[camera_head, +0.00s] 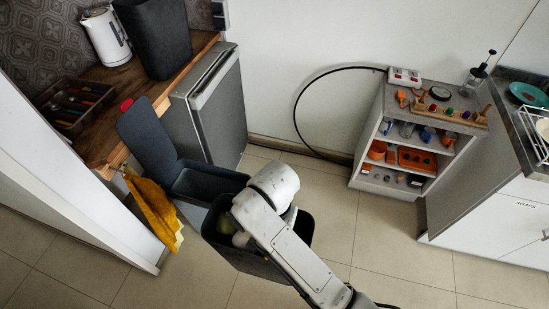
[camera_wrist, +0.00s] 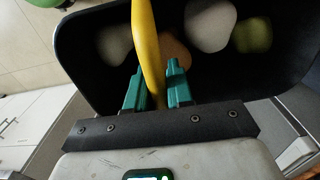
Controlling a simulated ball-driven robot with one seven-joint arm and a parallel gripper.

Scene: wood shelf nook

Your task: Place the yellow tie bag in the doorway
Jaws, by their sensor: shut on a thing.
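The bag (camera_head: 240,262) appears as a dark, open-topped container with light and greenish items inside, in front of a grey bin (camera_head: 195,185) whose lid stands open. In the wrist view the bag (camera_wrist: 288,62) fills the upper right, its mouth open below my gripper. A yellow strap (camera_wrist: 146,45), which looks like its tie, arches over the mouth. My gripper (camera_wrist: 156,73) is shut on this strap between its green fingers. In the head view my arm hides the fingers and part of the bag. I cannot make out a doorway clearly.
A yellow cloth-like piece (camera_head: 155,210) hangs beside the wooden counter (camera_head: 125,85), left of the bin. A white panel (camera_head: 80,190) stands at the left. A small shelf (camera_head: 412,150) and a white cabinet (camera_head: 480,210) stand right. The tiled floor (camera_head: 385,240) between is clear.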

